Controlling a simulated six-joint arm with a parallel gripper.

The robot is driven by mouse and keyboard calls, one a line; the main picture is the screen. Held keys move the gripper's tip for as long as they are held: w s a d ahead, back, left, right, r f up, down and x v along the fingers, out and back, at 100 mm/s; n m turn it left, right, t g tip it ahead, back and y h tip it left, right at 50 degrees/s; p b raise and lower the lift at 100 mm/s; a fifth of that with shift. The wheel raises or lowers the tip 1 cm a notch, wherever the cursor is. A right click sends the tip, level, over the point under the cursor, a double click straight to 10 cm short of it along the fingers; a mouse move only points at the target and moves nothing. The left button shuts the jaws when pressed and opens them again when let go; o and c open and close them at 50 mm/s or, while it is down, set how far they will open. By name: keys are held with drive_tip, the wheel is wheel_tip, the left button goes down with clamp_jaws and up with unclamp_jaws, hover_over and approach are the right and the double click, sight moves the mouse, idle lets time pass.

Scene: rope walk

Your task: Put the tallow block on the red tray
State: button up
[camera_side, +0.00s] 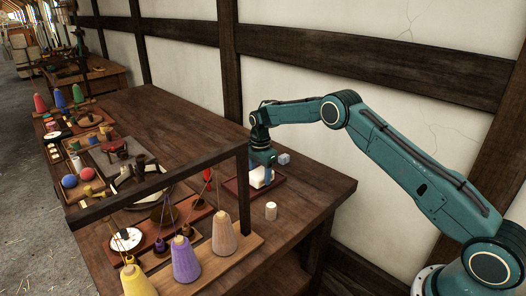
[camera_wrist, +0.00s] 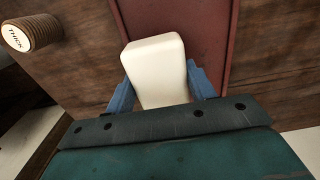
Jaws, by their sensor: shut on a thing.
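The tallow block (camera_wrist: 157,68) is a cream, rounded block between the two blue fingers of my gripper (camera_wrist: 160,88) in the wrist view. My gripper is shut on it. In the side view the block (camera_side: 260,178) shows pale under my gripper (camera_side: 262,170). The red tray (camera_wrist: 208,22) lies directly behind and below the block in the wrist view. In the side view the tray (camera_side: 236,189) shows around the block at the table's right part. I cannot tell whether the block touches the tray; its lower end is partly hidden by my gripper.
A spool marked "THICK" (camera_wrist: 34,33) stands left of the tray in the wrist view. A white cylinder (camera_side: 271,210) stands in front of the tray, and a grey cube (camera_side: 284,158) sits behind it. A wooden frame (camera_side: 165,184) with yarn cones (camera_side: 224,236) crosses the table's near side.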

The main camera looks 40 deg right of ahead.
sight(260, 172)
drive_tip(key=shift+f, duration=0.35)
drive_tip(key=o, duration=1.1)
drive_tip(key=shift+r, duration=6.35)
